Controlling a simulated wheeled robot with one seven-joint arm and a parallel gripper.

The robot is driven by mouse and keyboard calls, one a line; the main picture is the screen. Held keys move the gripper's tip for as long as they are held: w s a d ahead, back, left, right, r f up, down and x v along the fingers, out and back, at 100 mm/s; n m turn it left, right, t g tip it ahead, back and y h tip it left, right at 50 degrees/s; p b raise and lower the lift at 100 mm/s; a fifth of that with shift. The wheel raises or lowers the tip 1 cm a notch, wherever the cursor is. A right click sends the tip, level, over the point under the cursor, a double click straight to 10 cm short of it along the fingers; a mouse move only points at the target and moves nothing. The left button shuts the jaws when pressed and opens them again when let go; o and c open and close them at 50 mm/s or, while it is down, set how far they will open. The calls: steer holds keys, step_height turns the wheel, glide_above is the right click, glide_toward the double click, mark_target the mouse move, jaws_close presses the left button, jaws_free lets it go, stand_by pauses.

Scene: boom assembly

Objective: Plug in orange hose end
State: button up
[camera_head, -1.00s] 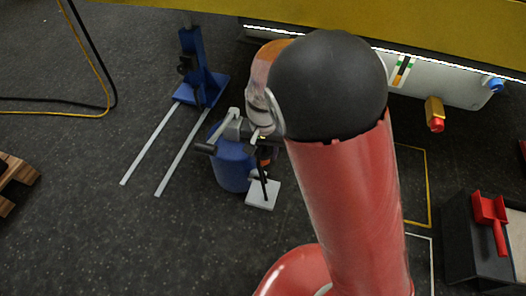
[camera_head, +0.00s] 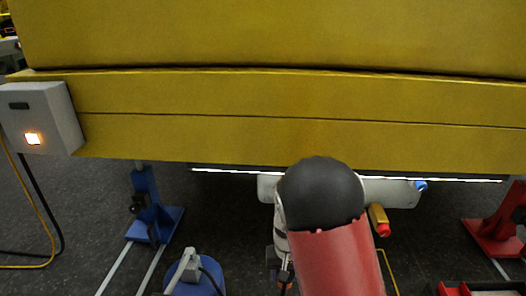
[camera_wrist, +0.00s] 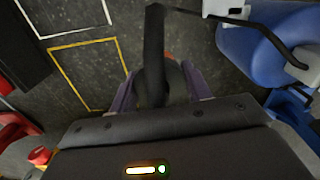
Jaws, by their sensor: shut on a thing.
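My gripper (camera_wrist: 165,88) is shut on the hose end (camera_wrist: 154,60), a thick dark hose with a small patch of orange showing behind it in the wrist view. The hose runs up and off to the right. In the head view, a bit of orange (camera_head: 285,276) shows below my wrist, and my arm hides most of the gripper. A pale panel (camera_head: 398,192) lies under the yellow boom, with a blue fitting (camera_head: 421,186) and a brass fitting with a red end (camera_head: 379,219). My arm covers the panel's middle. I cannot make out an orange socket.
The yellow boom (camera_head: 300,105) spans the view above. A blue barrel (camera_head: 195,284) stands front left, with a blue stand (camera_head: 150,215) behind it. A red stand (camera_head: 497,230) is at right. A pale box with a lit lamp (camera_head: 55,120) hangs at left.

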steer(key=d+p, duration=0.1)
steer(key=d, duration=0.8)
steer(key=shift+d, duration=0.1)
